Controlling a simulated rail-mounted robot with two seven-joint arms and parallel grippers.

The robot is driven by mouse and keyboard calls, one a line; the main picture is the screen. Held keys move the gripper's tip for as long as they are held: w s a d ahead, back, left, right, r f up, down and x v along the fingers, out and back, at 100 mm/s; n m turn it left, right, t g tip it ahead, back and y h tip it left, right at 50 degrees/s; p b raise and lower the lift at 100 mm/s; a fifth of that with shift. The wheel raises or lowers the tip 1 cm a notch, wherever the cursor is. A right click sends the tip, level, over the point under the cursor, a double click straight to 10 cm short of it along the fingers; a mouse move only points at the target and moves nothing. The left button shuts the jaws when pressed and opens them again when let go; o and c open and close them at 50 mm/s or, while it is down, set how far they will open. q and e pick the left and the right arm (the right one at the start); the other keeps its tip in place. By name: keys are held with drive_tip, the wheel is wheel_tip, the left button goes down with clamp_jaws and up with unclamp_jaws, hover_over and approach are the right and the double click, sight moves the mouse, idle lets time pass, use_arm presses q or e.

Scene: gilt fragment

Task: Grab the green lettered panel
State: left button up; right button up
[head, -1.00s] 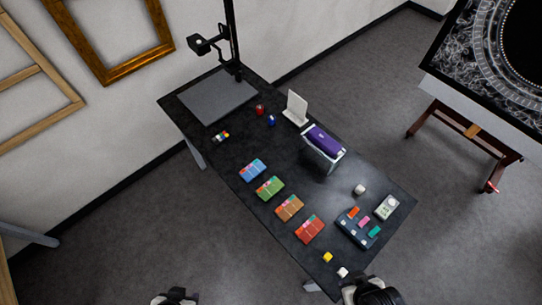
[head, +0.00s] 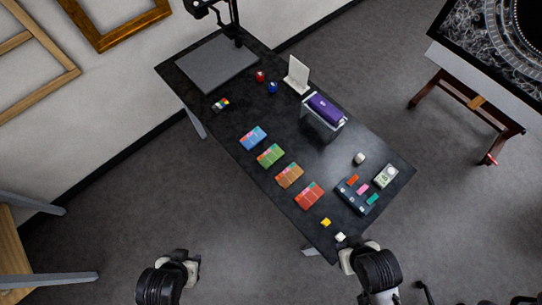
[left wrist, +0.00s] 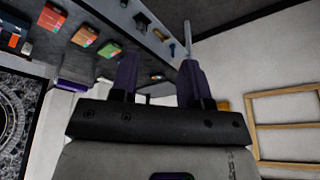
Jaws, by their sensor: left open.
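The green lettered panel (head: 270,155) lies flat on the black table, between a blue panel (head: 253,138) and an orange-brown panel (head: 289,175). The green panel also shows in the left wrist view (left wrist: 110,50). My left gripper (head: 184,260) is off the table, at the lower left of the head view, well apart from the panel. In the left wrist view its two dark fingers (left wrist: 158,72) stand apart with nothing between them. My right gripper (head: 350,256) is by the table's near right corner; its fingers are not clear.
A red panel (head: 309,195) ends the row. A dark tray (head: 355,195) with coloured pieces, a pale device (head: 386,176), a purple roll (head: 326,108) on a stand, and yellow (head: 326,222) and white (head: 340,237) blocks are on the table.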

use_arm(q)
drive_tip(key=shift+d, duration=0.15)
drive_tip(key=o, duration=0.5)
drive_tip(key=shift+c, duration=0.2)
drive_tip(key=o, duration=0.6)
drive_tip(key=shift+a, duration=0.2)
drive_tip(key=shift+w+d, duration=0.1)
